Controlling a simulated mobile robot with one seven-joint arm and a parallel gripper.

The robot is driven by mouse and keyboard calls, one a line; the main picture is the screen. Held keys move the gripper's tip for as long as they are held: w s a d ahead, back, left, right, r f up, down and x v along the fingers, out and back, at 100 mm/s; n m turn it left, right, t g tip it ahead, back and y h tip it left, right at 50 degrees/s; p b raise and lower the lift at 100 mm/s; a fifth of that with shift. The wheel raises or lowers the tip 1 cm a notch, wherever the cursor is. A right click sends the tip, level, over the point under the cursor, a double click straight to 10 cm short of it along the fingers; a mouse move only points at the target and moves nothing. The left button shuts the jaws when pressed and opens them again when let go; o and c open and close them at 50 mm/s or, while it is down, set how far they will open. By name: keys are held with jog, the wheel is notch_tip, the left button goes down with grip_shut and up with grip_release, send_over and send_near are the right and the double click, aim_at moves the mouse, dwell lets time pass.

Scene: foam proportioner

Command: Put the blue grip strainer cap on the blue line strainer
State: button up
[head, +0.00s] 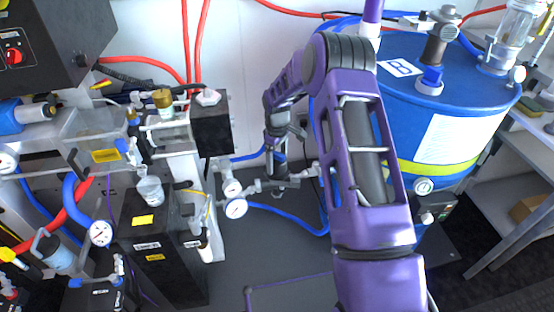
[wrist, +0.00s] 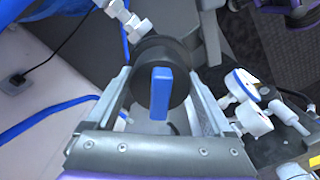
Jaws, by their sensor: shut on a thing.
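The strainer cap, a round black disc with a raised blue grip bar (wrist: 162,95), sits between the fingers of my gripper (wrist: 160,72) in the wrist view. The gripper is shut on its sides. In the head view my gripper (head: 278,158) points down behind my purple arm, just above a dark fitting in the blue hose line (head: 277,185), which seems to be the line strainer. In the wrist view the cap hides whatever is directly below it. I cannot tell whether the cap touches the strainer or is seated.
Pressure gauges (head: 235,208) stand close left of the fitting, and also show right of the gripper in the wrist view (wrist: 242,84). A large blue drum (head: 440,115) stands at the right. Black tanks and hoses fill the left. Open floor lies in front.

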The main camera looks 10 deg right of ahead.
jog(key=o, duration=1.3)
jog(key=shift+c, duration=0.2)
